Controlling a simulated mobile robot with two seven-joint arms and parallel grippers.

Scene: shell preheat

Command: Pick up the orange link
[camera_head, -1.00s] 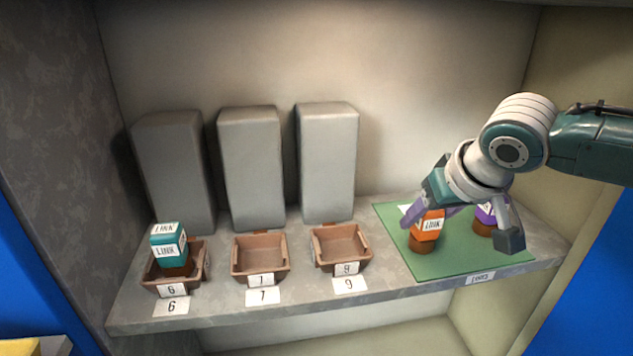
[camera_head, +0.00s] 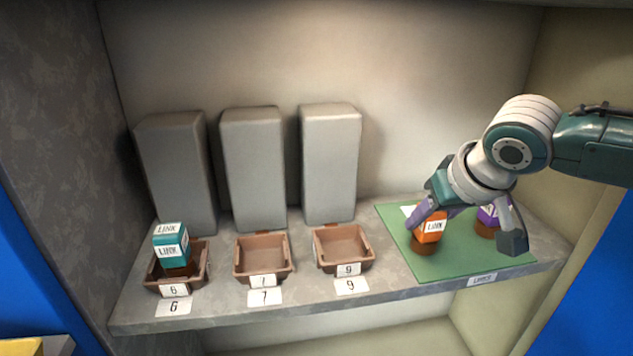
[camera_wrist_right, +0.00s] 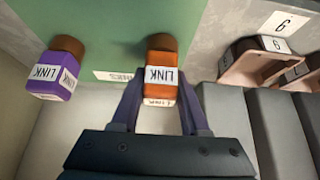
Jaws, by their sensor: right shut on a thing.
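The orange link (camera_head: 431,229) is a small block with white "LINK" labels and a brown base. It stands upright on the green mat (camera_head: 468,262) at the right of the shelf. My right gripper (camera_head: 424,220) is shut on the orange link from above and behind. In the right wrist view the orange link (camera_wrist_right: 161,78) lies between the tips of my right gripper's fingers (camera_wrist_right: 160,98). Its base appears to be at the mat. My left gripper is not in view.
A purple link (camera_head: 488,218) stands on the mat, right of the orange one. Three brown trays (camera_head: 262,274) stand left of the mat; the leftmost holds a teal link (camera_head: 171,244). Three tall grey blocks (camera_head: 330,165) stand behind the trays.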

